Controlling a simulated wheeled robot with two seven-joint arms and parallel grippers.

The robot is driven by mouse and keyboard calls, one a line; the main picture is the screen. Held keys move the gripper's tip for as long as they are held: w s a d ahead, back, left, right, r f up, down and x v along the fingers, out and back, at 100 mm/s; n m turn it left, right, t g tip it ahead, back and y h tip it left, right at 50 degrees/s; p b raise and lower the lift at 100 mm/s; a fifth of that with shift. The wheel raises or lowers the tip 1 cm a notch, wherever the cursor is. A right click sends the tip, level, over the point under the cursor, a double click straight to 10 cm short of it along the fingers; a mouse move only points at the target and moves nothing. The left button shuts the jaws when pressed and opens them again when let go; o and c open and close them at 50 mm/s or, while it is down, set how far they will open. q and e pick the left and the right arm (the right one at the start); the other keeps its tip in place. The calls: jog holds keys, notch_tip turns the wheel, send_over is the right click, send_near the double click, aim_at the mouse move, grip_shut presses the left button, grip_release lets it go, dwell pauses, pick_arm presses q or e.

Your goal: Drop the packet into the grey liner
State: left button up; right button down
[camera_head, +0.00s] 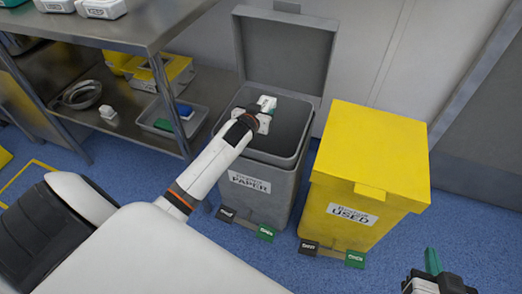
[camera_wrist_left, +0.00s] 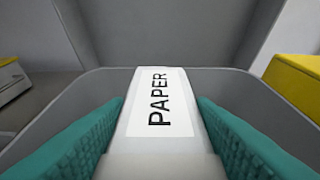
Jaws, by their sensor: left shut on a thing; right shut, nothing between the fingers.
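A grey bin labelled PAPER (camera_head: 265,194) stands with its lid (camera_head: 283,52) up, and its inside is grey (camera_head: 289,133). My left gripper (camera_head: 266,106) is over the bin's opening. In the left wrist view its green fingers are shut on a white packet (camera_wrist_left: 160,110) with a label reading PAPER. The grey rim (camera_wrist_left: 222,72) and walls surround the packet there. In the head view the packet is mostly hidden by the gripper. My right gripper (camera_head: 433,268) is at the lower right, shut and empty, well away from the bins.
A yellow bin labelled USED (camera_head: 365,165), lid shut, stands right of the grey bin. Pedals (camera_head: 265,233) stick out at their feet. A metal shelf table (camera_head: 135,28) at the left holds boxes and trays. Blue floor lies in front.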

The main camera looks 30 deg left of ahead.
jog(key=shift+w+r, duration=0.15)
jog(key=shift+r, duration=0.1)
pick_arm(q)
jog(key=o, duration=1.1)
jog(key=shift+c, duration=0.2)
jog(key=shift+s, duration=0.15)
jog(key=p+v, duration=0.3)
jog(key=v, duration=0.8)
jog(key=shift+s+p, duration=0.3)
jog(key=shift+s, duration=0.05)
pick_arm(e)
jog(key=s+d+f+g+h, duration=0.1)
jog(key=s+d+f+g, duration=0.1)
jog(key=s+f+g, duration=0.2)
jog(key=s+d+f+g+h, duration=0.1)
jog(key=s+f+g, duration=0.3)
jog(key=s, duration=0.5)
jog(key=shift+d+m+g+h, duration=0.3)
jog(key=shift+d+g, duration=0.5)
pick_arm(q)
jog(key=shift+d+r, duration=0.1)
jog(key=shift+d, duration=0.05)
pick_arm(e)
jog(key=shift+w, duration=0.1)
